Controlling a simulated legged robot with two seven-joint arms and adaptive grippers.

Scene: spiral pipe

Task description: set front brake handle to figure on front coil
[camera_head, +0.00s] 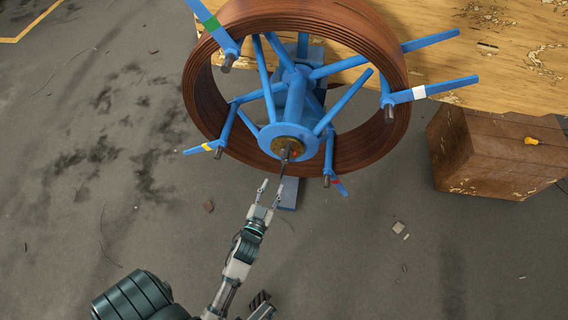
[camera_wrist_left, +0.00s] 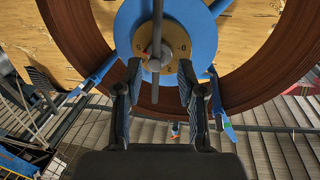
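The front coil (camera_head: 202,100) is a large brown spiral ring on a blue spoked frame. At its hub is a brass dial (camera_head: 288,147) with dark figures; it also shows in the wrist view (camera_wrist_left: 178,42), where a 0 and a 2 can be made out. A thin grey brake handle (camera_wrist_left: 157,28) crosses the dial, roughly upright in the wrist view. My left gripper (camera_head: 270,189) is open just below the hub. In the wrist view its fingers (camera_wrist_left: 160,75) stand either side of the handle's line, with a gap on both sides. I see no contact.
Blue arms with coloured bands, such as the white-banded one (camera_head: 430,90), stick out around the coil. A worn yellow-brown surface (camera_head: 515,75) lies behind, and a brown box (camera_head: 480,150) stands at right. The grey floor (camera_head: 120,200) at left is mostly open, with small debris.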

